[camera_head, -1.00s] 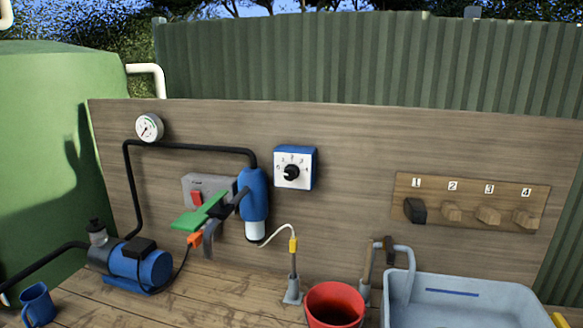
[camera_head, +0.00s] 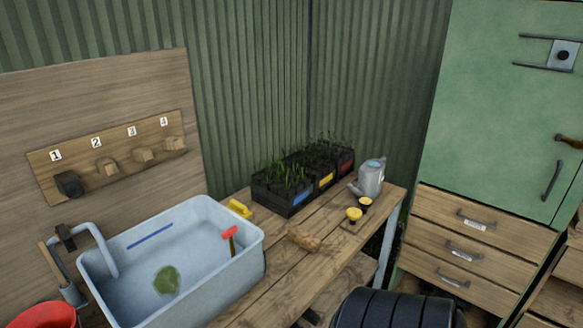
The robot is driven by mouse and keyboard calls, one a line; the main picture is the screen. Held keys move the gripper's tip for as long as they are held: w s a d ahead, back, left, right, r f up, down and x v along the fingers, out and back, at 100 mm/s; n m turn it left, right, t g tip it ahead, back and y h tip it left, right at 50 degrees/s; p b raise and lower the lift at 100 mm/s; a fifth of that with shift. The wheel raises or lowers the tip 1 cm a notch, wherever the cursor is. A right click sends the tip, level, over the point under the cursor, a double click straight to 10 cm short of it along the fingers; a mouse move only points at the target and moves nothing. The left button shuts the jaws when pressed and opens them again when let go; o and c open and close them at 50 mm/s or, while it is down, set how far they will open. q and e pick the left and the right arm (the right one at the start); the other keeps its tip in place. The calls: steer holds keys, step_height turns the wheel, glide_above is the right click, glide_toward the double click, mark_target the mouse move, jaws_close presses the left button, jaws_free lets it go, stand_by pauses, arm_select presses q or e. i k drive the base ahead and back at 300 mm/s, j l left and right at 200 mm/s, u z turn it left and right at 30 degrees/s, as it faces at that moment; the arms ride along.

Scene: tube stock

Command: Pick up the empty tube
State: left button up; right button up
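I cannot pick out an empty tube for certain. Black crates of seedlings stand at the back corner of the wooden bench: one with a blue label (camera_head: 276,200) has green shoots, and ones with a yellow label (camera_head: 323,187) and a red label (camera_head: 345,172) stand behind it to the right. Single tubes inside them are too small and dark to tell apart. Neither of my grippers shows in the head view.
A pale blue sink (camera_head: 190,304) with a red-headed tool fills the bench's left. A brown lump (camera_head: 303,239), two yellow-topped items and a grey watering can (camera_head: 371,178) are on the bench. A green cabinet (camera_head: 490,110) stands right. A black ribbed shape (camera_head: 395,310) is at the bottom.

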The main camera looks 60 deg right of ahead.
mark_target(297, 234)
steer(key=z, duration=2.1)
